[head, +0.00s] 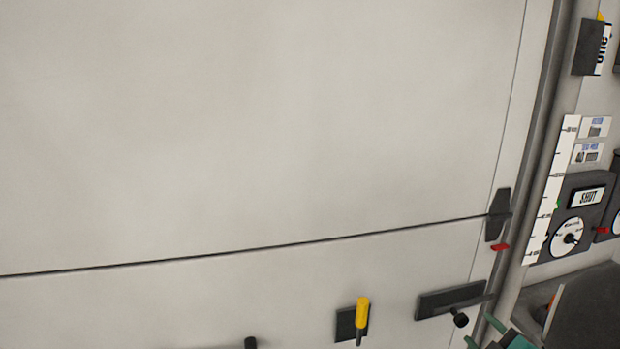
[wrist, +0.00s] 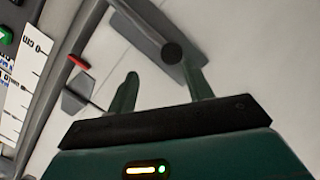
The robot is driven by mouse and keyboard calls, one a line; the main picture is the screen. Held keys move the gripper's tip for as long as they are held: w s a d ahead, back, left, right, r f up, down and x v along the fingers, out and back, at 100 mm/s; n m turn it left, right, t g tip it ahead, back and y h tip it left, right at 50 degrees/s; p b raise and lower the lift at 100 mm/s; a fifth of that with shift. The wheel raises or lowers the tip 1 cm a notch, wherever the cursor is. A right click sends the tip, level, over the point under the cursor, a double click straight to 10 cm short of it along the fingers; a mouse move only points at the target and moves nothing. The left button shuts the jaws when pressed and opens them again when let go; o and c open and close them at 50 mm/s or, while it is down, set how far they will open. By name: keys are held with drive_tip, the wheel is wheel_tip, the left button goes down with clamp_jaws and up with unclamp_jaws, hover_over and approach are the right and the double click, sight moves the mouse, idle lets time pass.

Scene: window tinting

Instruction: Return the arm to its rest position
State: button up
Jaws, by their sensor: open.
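My gripper (wrist: 160,88) shows its two green fingers spread apart in the wrist view, with nothing held between them. In the head view part of my gripper (head: 484,334) shows at the bottom right edge, in front of the pale panel (head: 260,120). A dark bar handle (head: 445,299) with a black round knob (head: 460,320) is just above and left of it. The same knob (wrist: 172,53) shows beyond the fingers in the wrist view, near the right one. I cannot tell the gap between finger and knob. Most of my arm is out of view.
A yellow-handled lever (head: 362,312) sits left of the bar handle. A dark latch with a red tab (head: 500,247) is on the panel's right edge. Right of the grey frame are a white scale (head: 553,190) and a dial box marked SHUT (head: 587,196).

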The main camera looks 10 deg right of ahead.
drive_tip(key=w+a+r+m+g+h, duration=0.35)
drive_tip(key=a+r+m, duration=0.25)
drive_tip(key=a+r, duration=0.3)
drive_tip(key=s+a+m+g+y, duration=0.1)
drive_tip(key=s+a+g+y, duration=0.1)
drive_tip(key=s+a, duration=0.2)
drive_tip(key=s+a+m+g+y, duration=0.1)
drive_tip(key=s+a, duration=0.3)
drive_tip(key=a, duration=0.7)
drive_tip(key=s+a+r+m+g+y, duration=0.1)
drive_tip(key=s+a+g+y, duration=0.1)
drive_tip(key=s+a, duration=0.3)
drive_tip(key=a+g, duration=0.1)
drive_tip(key=a, duration=0.1)
drive_tip(key=shift+a+g+y, duration=0.35)
drive_tip(key=shift+a, duration=0.05)
drive_tip(key=c, duration=0.3)
drive_tip(key=shift+d, duration=0.15)
drive_tip(key=shift+d+m, duration=0.1)
drive_tip(key=shift+m, duration=0.2)
